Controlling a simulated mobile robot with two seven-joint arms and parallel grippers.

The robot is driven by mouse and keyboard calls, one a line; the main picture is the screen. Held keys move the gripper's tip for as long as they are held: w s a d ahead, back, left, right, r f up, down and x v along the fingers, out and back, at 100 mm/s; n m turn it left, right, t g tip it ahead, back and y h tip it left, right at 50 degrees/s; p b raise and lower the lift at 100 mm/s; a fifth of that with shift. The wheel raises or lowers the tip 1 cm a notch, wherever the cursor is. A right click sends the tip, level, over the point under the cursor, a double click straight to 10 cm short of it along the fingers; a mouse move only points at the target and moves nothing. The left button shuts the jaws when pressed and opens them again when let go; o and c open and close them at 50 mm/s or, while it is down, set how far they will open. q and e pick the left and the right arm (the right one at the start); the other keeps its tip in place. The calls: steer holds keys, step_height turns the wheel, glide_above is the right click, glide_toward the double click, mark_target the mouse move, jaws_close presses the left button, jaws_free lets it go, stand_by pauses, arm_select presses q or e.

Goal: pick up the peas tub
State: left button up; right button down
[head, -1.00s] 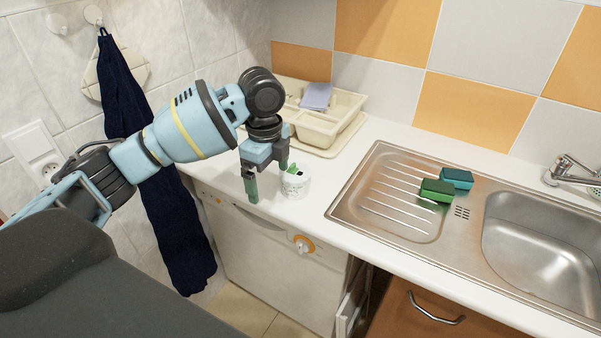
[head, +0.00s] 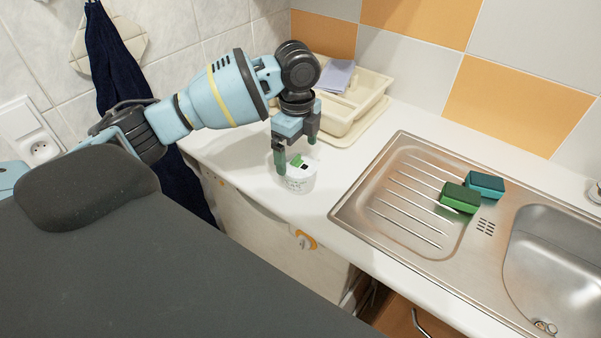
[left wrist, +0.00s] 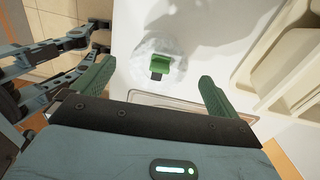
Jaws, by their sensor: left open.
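The peas tub is a small round white tub (head: 299,184) with a green and dark patch on its lid. It stands upright on the white counter. My left gripper (head: 296,154) is open, pointing down at the tub from above. One green finger overlaps the tub's left edge in the head view. In the left wrist view the tub (left wrist: 150,56) lies ahead, between the lines of the two spread fingers (left wrist: 156,74); its pale rim blends into the counter. I cannot tell whether a finger touches it.
A cream dish rack (head: 366,100) with a lilac cloth (head: 338,75) stands just behind the gripper. The counter's front edge is close to the tub.

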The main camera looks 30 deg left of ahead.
mark_target(300, 163)
arm_select(q)
steer(key=shift+f, duration=0.2)
steer(key=f, duration=0.4)
steer(key=shift+d+f, duration=0.3)
steer(key=shift+f, duration=0.1)
arm_select(e)
steer(key=shift+w+r, duration=0.35)
steer(key=shift+w, duration=0.1)
arm_select(q)
steer(key=c, duration=1.3)
steer(key=shift+o, duration=0.2)
steer(key=shift+r, duration=0.1)
arm_select(e)
steer(key=shift+f, duration=0.1)
